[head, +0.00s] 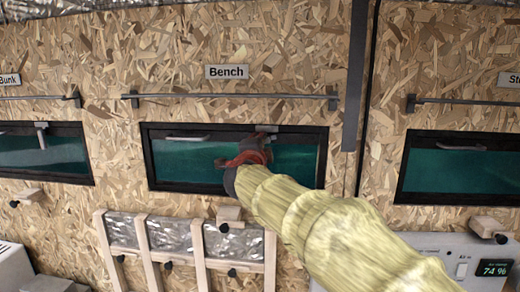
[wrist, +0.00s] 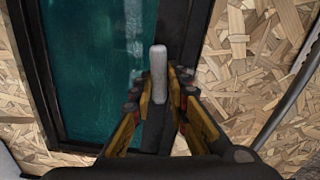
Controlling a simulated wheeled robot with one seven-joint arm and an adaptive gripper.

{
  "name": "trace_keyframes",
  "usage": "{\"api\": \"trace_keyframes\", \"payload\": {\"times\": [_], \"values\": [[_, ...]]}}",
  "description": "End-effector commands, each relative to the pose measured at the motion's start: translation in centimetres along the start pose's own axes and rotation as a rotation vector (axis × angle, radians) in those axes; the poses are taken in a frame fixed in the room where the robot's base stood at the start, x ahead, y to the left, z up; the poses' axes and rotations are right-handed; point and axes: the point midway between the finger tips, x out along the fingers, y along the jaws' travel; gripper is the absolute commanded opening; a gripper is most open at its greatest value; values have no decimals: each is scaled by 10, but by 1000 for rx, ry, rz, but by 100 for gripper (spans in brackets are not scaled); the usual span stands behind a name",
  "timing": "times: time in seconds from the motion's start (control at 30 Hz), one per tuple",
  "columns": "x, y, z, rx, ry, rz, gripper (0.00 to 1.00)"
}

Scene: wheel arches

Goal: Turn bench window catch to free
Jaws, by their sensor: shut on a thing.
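The bench window (head: 172,158) has a black frame and teal glass, below the "Bench" label (head: 227,71) in the head view. Its catch is a pale grey lever that shows in the wrist view (wrist: 158,62), lying along the dark frame and between my fingertips.
A grey rail (head: 235,96) runs above the bench window. Similar windows stand at left (head: 60,155) and right (head: 460,170). A dark vertical strip (head: 355,75) is to the right. Small wooden blocks (head: 229,213) and wooden slats (head: 200,252) lie below.

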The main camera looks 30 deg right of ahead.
Motion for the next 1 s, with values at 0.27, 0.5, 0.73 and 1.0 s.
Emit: {"api": "trace_keyframes", "payload": {"times": [0.27, 0.5, 0.73, 1.0], "values": [[1, 3, 1, 149, 1, 7, 0], [1, 2, 1, 205, 1, 7, 0], [1, 2, 1, 216, 1, 8, 0], [1, 2, 1, 215, 1, 9, 18]]}}
